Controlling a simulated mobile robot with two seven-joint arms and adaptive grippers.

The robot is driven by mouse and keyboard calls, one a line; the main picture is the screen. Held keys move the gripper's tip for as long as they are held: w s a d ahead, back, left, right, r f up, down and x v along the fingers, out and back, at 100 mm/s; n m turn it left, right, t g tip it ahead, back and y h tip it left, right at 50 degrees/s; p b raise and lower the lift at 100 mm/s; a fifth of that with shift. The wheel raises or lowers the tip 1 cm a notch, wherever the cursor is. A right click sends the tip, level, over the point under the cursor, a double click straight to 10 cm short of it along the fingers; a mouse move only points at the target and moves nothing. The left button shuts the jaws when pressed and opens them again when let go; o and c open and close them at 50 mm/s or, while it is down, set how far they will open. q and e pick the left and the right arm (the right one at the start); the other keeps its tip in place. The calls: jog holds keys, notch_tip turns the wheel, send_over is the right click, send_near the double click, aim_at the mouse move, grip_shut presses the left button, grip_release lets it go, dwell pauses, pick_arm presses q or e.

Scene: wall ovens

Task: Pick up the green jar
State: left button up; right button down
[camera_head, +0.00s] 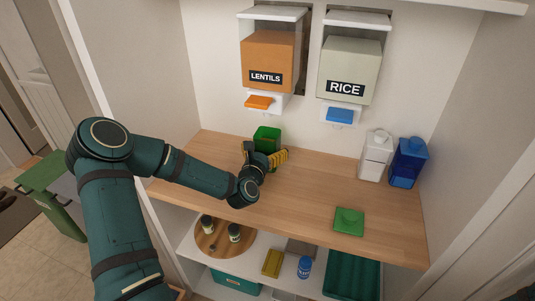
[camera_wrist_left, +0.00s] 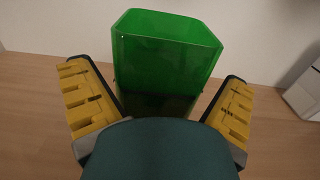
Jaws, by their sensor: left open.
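The green jar (camera_head: 267,138) is a translucent, square, open-topped container standing upright on the wooden counter. In the left wrist view the jar (camera_wrist_left: 165,50) rises between the two yellow finger pads. My left gripper (camera_head: 266,155) is open, with a finger on each side of the jar; it also shows in the left wrist view (camera_wrist_left: 160,100). Gaps show between pads and jar, so it is not held. The jar's lower part is hidden by the gripper. A green lid (camera_head: 348,220) lies apart on the counter at the front right. My right gripper is not in view.
Lidded white (camera_head: 375,155) and blue (camera_head: 407,163) jars stand at the counter's right. Lentils (camera_head: 268,60) and rice (camera_head: 348,70) dispensers hang on the back wall. The wooden counter (camera_head: 300,200) has free room in the middle. A lower shelf holds a turntable and small items.

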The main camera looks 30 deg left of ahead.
pick_arm(q)
jog(key=shift+w+a, duration=0.1)
jog(key=shift+w, duration=0.25)
jog(key=shift+c, duration=0.3)
jog(key=c, duration=1.1)
jog(key=shift+r, duration=0.1)
